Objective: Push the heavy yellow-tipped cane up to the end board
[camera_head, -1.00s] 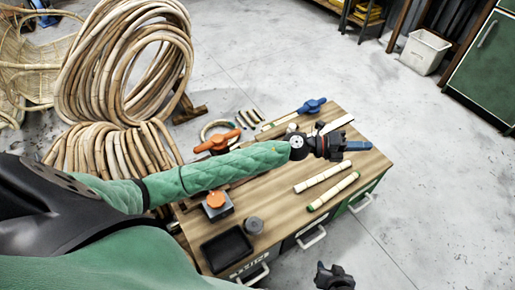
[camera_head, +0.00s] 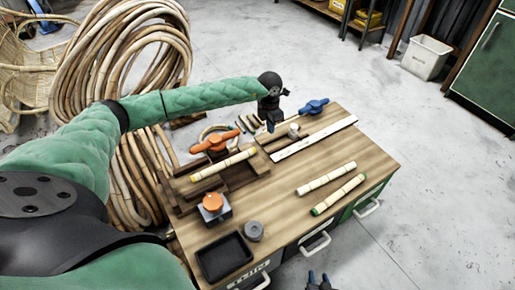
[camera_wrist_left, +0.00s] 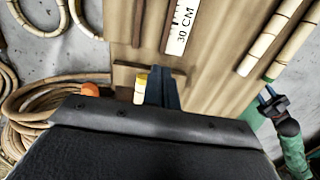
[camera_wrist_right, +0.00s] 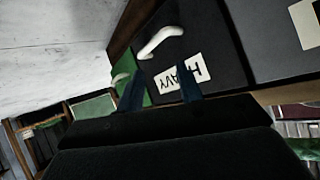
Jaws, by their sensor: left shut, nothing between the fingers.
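The yellow-tipped cane (camera_head: 222,165) lies in a brown wooden jig (camera_head: 180,203) at the left of the bench, yellow tips at its ends. The left wrist view shows one yellow tip (camera_wrist_left: 141,82) beside my left fingers and a brown board (camera_wrist_left: 123,76) across the jig. I cannot tell whether tip and board touch. My left gripper (camera_head: 270,126) is shut and empty, pointing down just beyond the cane's right end. In its wrist view the fingers (camera_wrist_left: 163,88) are together. My right gripper (camera_head: 319,281) is open and empty off the bench's front; its fingers (camera_wrist_right: 160,92) stand apart before a drawer labelled HEAVY.
A white ruler (camera_head: 314,139), a plain cane (camera_head: 326,179) and a green-tipped cane (camera_head: 338,195) lie to the right. A black tray (camera_head: 224,256) is at front left. The middle bench is clear.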

